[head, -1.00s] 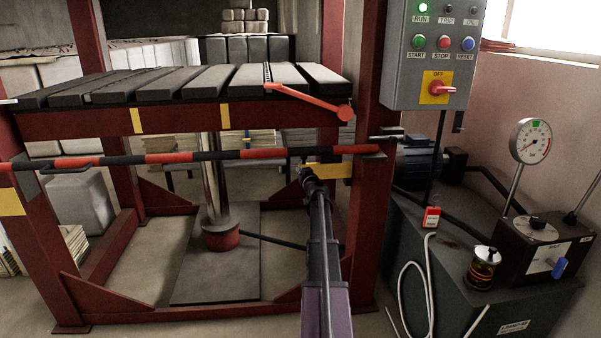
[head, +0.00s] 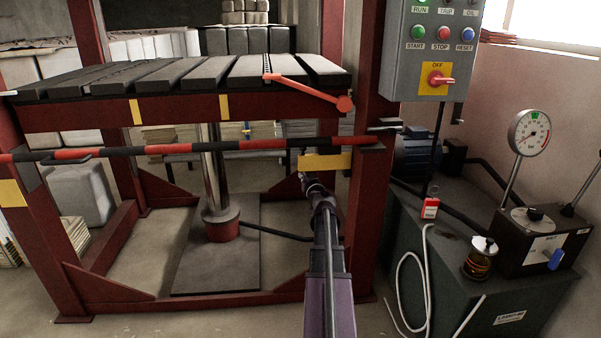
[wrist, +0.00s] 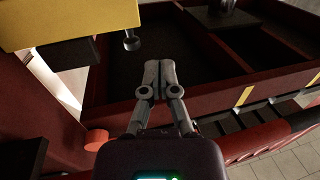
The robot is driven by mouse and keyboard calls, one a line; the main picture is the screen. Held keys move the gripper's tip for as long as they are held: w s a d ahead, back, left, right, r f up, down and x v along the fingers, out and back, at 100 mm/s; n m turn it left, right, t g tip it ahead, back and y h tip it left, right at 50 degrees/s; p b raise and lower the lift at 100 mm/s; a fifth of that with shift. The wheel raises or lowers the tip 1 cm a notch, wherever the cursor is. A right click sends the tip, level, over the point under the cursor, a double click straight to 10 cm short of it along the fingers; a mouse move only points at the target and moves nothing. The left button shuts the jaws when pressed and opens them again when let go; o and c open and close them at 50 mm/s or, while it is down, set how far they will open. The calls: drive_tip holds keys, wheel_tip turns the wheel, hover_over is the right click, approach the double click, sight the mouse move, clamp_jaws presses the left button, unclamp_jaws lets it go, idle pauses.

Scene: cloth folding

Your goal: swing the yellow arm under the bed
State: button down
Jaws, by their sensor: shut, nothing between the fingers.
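The yellow arm (head: 328,161) is a short flat bar at the right front post of the red press, below the bed (head: 190,75). In the wrist view the yellow arm (wrist: 55,22) fills the upper left, with a dark round-ended peg (wrist: 132,40) near its end. My gripper (head: 306,178) is just below the yellow arm's left end in the head view. In the wrist view my gripper (wrist: 158,65) has its fingers together and empty, close to the peg with a small gap showing. Whether it touches the arm is unclear.
A red-and-black striped bar (head: 190,149) crosses the press front. A grey control box (head: 432,50) and a green pump unit (head: 440,280) stand at the right. A piston (head: 212,180) stands under the bed.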

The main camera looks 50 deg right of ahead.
drive_tip(key=shift+v, duration=0.8)
drive_tip(key=shift+w+a, duration=0.1)
drive_tip(key=shift+a, duration=0.05)
drive_tip(key=w+a+f+n+g+y, duration=0.1)
drive_tip(key=w+a+f+n+y, duration=0.2)
drive_tip(key=a, duration=0.9)
drive_tip(key=w+a+f+n+g+y, duration=0.1)
drive_tip(key=w+a+f+g+y, duration=0.3)
drive_tip(key=a, duration=0.8)
drive_tip(key=w+a+f+n+t+y, duration=0.15)
drive_tip(key=a+y, duration=0.35)
drive_tip(key=a, duration=0.6)
drive_tip(key=s+a+f+n+g, duration=0.1)
drive_tip(key=s+a+f+g, duration=0.2)
drive_tip(key=a, duration=0.5)
drive_tip(key=s+a+f+n+g, duration=0.15)
drive_tip(key=a+f+g, duration=0.25)
drive_tip(key=a, duration=0.4)
drive_tip(key=s+a+f+m+g+h, duration=0.25)
drive_tip(key=s+a+g, duration=0.25)
drive_tip(key=s+a, duration=0.55)
wheel_tip(320, 180, up, 34)
drive_tip(key=s+d+p, duration=0.1)
drive_tip(key=p, duration=3.3)
drive_tip(key=shift+d+h, duration=0.35)
drive_tip(key=shift+d, duration=0.05)
